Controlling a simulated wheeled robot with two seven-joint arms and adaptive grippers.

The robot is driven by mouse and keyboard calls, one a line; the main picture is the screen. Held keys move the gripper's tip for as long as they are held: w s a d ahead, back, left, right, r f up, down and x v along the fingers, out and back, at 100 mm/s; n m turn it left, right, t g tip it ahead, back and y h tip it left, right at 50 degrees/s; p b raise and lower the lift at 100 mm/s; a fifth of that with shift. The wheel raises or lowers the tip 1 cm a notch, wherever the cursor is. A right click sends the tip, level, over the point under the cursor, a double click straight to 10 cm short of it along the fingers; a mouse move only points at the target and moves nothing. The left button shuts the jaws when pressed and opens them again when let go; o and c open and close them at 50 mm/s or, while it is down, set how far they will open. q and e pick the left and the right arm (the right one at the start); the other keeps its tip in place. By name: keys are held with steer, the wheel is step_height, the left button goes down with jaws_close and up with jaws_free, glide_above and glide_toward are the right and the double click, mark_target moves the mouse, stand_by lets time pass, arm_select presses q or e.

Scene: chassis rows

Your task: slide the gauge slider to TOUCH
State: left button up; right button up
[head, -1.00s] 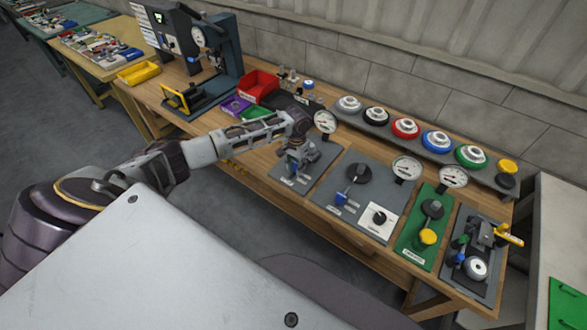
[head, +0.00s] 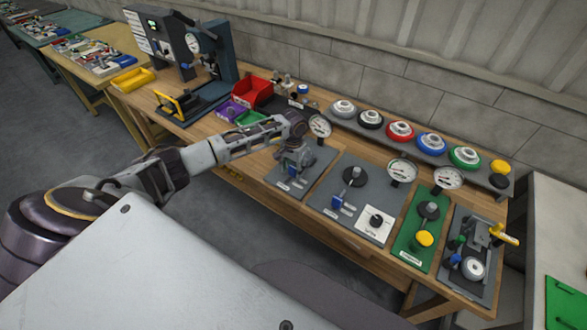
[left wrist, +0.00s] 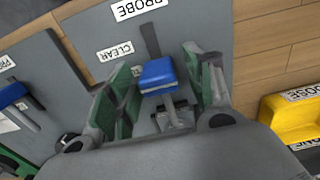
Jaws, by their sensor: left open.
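The gauge slider's blue knob (left wrist: 157,74) shows in the left wrist view on a metal stem, beside a dark slot in a grey plate (left wrist: 75,30). White labels read PROBE (left wrist: 137,8) and CLEAR (left wrist: 115,51); another label by the left finger is mostly hidden. My left gripper (left wrist: 160,86) is open, with its green-padded fingers on either side of the knob. I cannot tell whether either finger touches it. In the head view my left gripper (head: 294,163) is over the grey plate (head: 318,163) and hides most of the slider. My right gripper is not in view.
A dial gauge (head: 320,126) stands behind the plate. To the right is another grey panel (head: 325,193) with a blue-handled lever, then a green panel (head: 408,238). Red (head: 252,90) and green (head: 248,118) bins stand to the left. A yellow bin (left wrist: 292,115) shows in the wrist view.

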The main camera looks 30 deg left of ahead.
arm_select(q)
step_height(320, 180, up, 12)
stand_by(0.8)
steer(key=shift+f, duration=0.1)
stand_by(0.4)
